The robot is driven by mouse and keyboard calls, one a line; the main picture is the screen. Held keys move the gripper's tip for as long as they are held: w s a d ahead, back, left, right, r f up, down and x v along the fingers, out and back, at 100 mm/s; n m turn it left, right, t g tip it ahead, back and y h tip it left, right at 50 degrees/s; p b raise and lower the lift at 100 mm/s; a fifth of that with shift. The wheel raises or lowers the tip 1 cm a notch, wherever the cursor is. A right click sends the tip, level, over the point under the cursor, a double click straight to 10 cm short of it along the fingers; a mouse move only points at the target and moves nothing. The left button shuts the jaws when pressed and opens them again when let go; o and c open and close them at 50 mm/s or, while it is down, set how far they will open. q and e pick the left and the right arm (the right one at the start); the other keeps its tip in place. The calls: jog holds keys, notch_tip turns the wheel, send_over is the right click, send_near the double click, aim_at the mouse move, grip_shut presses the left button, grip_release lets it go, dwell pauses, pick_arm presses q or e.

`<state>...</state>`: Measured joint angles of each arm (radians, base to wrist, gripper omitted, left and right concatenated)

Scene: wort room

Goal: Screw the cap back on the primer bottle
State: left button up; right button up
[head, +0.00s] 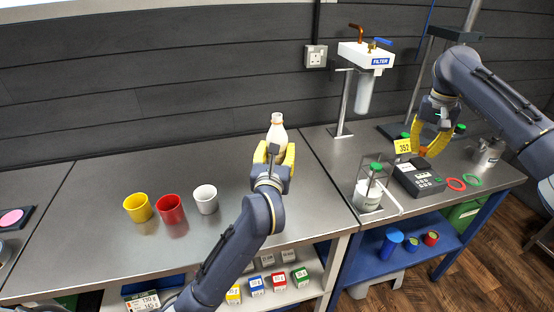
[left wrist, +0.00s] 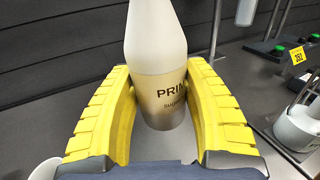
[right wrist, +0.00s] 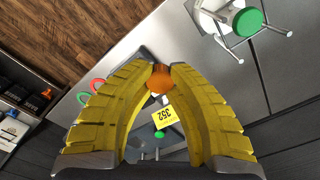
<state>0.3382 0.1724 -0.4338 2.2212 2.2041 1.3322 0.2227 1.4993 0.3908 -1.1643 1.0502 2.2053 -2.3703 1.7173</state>
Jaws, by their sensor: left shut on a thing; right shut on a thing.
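The primer bottle (head: 277,132) is pale, with a tapering neck, and stands upright on the left steel bench; its top shows no separate cap. My left gripper (head: 274,156) is shut around its body, and the left wrist view shows the bottle (left wrist: 157,75) between the yellow fingers with the letters "PRI" visible. My right gripper (head: 424,143) is over the right bench, far from the bottle. In the right wrist view its fingertips close on a small orange piece (right wrist: 158,79), which looks like the cap. The fingers hide part of it.
A yellow 352 tag (head: 403,146) stands by a dark meter (head: 418,178) below my right gripper. A wire-framed bottle with a green cap (head: 368,194) and a filter stand (head: 344,105) stand between the arms. Yellow (head: 138,208), red (head: 170,209) and white cups (head: 206,199) stand left.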

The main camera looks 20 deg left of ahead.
aim_at(276, 140)
pick_arm(q)
jog(key=shift+r, duration=2.15)
jog(key=shift+r, duration=0.2)
jog(key=o, duration=0.7)
jog(key=shift+c, duration=0.2)
grip_shut()
jog(key=shift+r, duration=0.1)
pick_arm(e)
jog(key=shift+a, duration=0.1)
